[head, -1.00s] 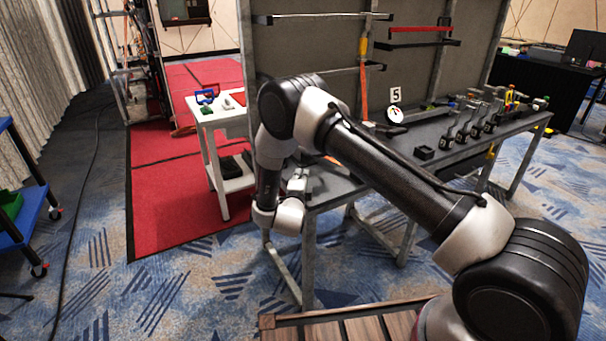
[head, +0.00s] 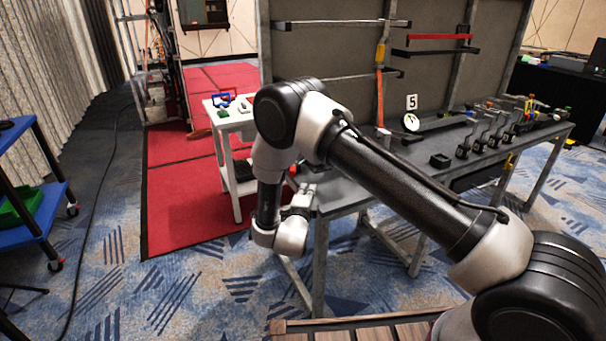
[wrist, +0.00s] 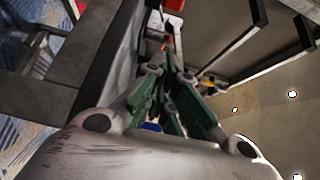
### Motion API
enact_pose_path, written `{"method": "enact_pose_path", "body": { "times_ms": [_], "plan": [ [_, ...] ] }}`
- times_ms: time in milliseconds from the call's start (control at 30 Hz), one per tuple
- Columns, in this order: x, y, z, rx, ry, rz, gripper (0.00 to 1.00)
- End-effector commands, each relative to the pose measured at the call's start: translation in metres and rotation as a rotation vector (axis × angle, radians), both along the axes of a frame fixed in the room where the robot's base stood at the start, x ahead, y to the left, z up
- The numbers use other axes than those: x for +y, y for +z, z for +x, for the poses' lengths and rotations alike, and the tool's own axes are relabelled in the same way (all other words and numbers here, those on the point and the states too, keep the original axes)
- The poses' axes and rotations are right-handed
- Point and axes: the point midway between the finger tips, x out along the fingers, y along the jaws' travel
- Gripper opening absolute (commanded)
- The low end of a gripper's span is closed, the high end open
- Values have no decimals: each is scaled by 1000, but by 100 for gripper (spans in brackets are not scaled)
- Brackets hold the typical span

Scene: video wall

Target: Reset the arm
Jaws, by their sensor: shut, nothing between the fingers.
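My arm reaches from the lower right of the head view up to an elbow at the centre and down to the wrist. In the head view the gripper's fingertips are mostly hidden behind my wrist, near the left end of the grey workbench (head: 345,190). In the wrist view my gripper (wrist: 172,80) shows from behind, its green-sided fingers close together with nothing held. The bench's dark edge (wrist: 112,50) runs along the left of the wrist view, and the gripper appears close to it.
A white side table (head: 238,122) with small items stands left of the bench. A row of tools (head: 490,135) and a black box (head: 440,161) lie on the bench. A blue cart (head: 40,215) is at the left. Patterned carpet between is clear.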

Motion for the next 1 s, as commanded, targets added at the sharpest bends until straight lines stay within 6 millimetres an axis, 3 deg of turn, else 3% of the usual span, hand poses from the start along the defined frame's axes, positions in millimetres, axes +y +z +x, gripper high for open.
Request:
{"method": "enact_pose_path", "body": {
  "times_ms": [167,267,367,467,567,767,867,1000],
  "plan": [
    [-6,53,35,122,62,-8,0],
    [-14,98,52,229,145,-43,0],
    [-27,144,57,326,245,-105,0],
    [-44,189,48,410,354,-187,0],
    [-65,230,27,484,463,-286,0],
    [-120,297,-50,616,676,-534,0],
    [-151,319,-102,684,771,-674,0],
    [-198,336,-188,791,892,-875,0]
  ]
}}
